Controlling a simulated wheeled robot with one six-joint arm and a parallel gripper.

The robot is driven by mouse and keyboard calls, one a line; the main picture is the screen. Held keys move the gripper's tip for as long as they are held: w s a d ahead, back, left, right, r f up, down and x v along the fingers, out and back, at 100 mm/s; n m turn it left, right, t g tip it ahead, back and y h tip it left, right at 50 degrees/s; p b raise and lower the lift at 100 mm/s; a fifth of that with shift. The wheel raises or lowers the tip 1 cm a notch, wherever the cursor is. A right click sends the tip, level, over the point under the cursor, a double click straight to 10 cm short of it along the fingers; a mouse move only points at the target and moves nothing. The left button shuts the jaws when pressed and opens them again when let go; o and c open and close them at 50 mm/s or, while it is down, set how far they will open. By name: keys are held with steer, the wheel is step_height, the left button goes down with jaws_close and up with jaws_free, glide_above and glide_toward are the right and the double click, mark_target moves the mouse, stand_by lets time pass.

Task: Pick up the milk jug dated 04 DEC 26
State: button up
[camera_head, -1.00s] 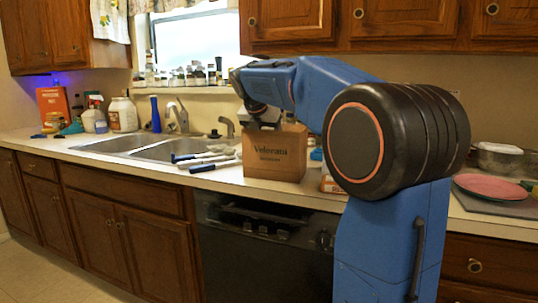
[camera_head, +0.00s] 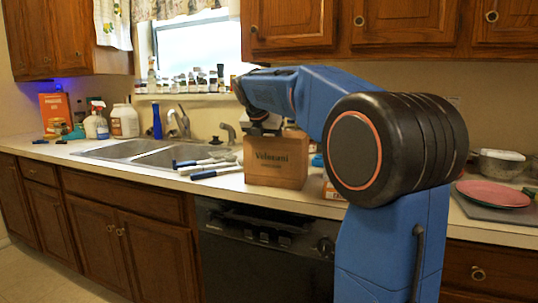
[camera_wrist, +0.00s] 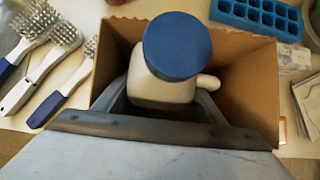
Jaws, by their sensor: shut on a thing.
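A cream milk jug (camera_wrist: 162,88) with a round blue cap (camera_wrist: 177,46) stands inside an open cardboard box (camera_wrist: 248,82) in the wrist view. The jug's handle shows to the right of the cap. My gripper (camera_wrist: 163,97) reaches into the box with one finger on each side of the jug and is shut on it. Any date on the jug is hidden from this angle. In the head view my gripper (camera_head: 266,123) is at the mouth of the box (camera_head: 276,162), and the box hides the jug.
Several brushes (camera_wrist: 40,60) lie left of the box. A blue compartment tray (camera_wrist: 257,17) lies beyond it. The sink (camera_head: 150,150) is further left, with bottles and an orange box (camera_head: 55,110) past it. A pink plate (camera_head: 492,193) lies at the right.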

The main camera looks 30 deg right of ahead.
step_height(320, 180, up, 27)
stand_by(0.8)
steer(key=shift+r, duration=0.2)
